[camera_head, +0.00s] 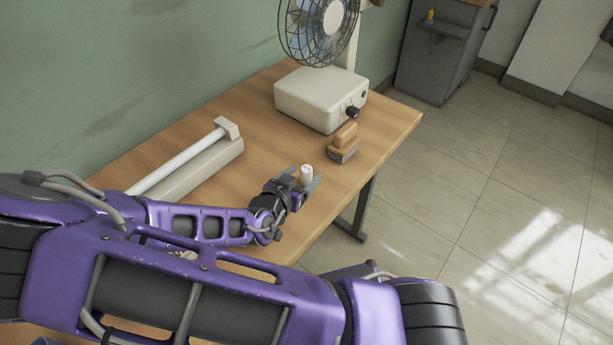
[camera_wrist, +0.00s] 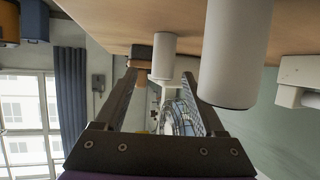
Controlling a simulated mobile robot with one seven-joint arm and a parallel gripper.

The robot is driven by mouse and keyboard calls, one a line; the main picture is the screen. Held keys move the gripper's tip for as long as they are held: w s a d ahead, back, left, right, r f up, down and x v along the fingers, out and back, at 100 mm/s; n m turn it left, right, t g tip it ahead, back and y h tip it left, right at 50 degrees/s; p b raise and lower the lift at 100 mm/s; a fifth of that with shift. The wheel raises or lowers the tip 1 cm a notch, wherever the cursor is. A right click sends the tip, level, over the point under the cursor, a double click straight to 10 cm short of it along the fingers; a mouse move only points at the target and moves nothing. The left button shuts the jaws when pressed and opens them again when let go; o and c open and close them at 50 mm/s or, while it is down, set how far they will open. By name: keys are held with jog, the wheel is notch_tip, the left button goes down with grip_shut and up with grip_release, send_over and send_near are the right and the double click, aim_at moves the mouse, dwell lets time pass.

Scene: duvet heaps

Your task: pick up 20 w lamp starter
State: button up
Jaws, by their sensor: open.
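A small white cylinder, which looks like the lamp starter (camera_head: 306,174), stands upright on the wooden table between the fingertips of my gripper (camera_head: 300,182) in the head view. The wrist view is upside down, with the table at the top. There a white cylinder (camera_wrist: 164,45) shows between the spread fingers of my gripper (camera_wrist: 160,73), with gaps on both sides. A second, larger-looking white cylinder (camera_wrist: 235,60) is closer to the camera, outside the right-hand finger. I cannot make it out in the head view. My gripper is open and empty.
A wooden-handled brush (camera_head: 343,143) lies beyond the gripper, near the table's right edge. A fan on a cream box (camera_head: 318,98) stands at the back. A white tube lamp fixture (camera_head: 205,165) lies left, by the green wall. Bare table (camera_head: 250,110) is free behind the fixture.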

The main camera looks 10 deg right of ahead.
aim_at(304, 173)
jog(key=x, duration=0.3)
jog(key=shift+w+f, duration=0.1)
jog(key=shift+w, duration=0.25)
grip_shut()
